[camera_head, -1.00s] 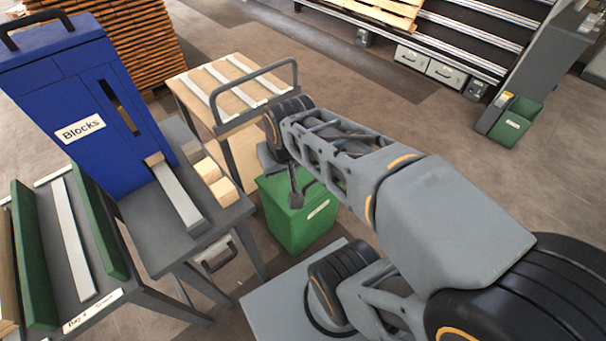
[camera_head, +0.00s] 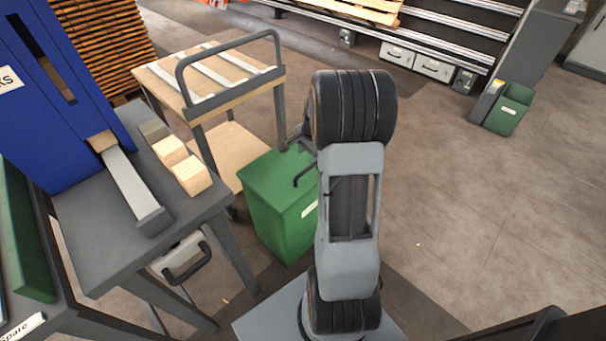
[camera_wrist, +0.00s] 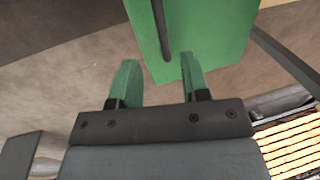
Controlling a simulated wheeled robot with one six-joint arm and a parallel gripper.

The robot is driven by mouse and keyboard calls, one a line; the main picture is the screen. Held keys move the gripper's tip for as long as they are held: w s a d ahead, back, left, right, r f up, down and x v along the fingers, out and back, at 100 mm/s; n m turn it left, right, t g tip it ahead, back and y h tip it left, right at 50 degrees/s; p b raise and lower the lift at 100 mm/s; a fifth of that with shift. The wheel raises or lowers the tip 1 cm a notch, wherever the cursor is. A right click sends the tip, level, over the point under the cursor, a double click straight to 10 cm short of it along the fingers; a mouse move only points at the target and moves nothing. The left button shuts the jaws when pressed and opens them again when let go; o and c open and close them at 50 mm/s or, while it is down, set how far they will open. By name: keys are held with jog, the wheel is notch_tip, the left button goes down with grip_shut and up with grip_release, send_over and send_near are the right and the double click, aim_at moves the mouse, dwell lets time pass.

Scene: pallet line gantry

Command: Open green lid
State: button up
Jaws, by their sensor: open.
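The green bin (camera_head: 285,220) stands on the floor beside the grey table, with its flat green lid (camera_head: 262,172) down on it. A dark bar handle (camera_head: 303,172) is on the lid's right side. In the wrist view the lid (camera_wrist: 215,25) fills the top middle, and the dark handle (camera_wrist: 163,30) crosses it. My gripper (camera_wrist: 160,80) is open and empty, its two fingers spread below the handle in that picture, apart from it. In the head view my gripper is mostly hidden behind my wrist, near the lid's far edge.
A wooden-topped cart (camera_head: 205,80) with a grey push rail stands behind the bin. Floor at right is clear up to a small green bin (camera_head: 508,110).

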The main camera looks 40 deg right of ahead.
aim_at(303, 172)
jog(key=f, duration=0.3)
jog(key=w+f+b, duration=0.1)
jog(key=f, duration=0.2)
jog(key=w+f+b, duration=0.1)
jog(key=f, duration=0.3)
jog(key=shift+a, duration=0.2)
grip_shut()
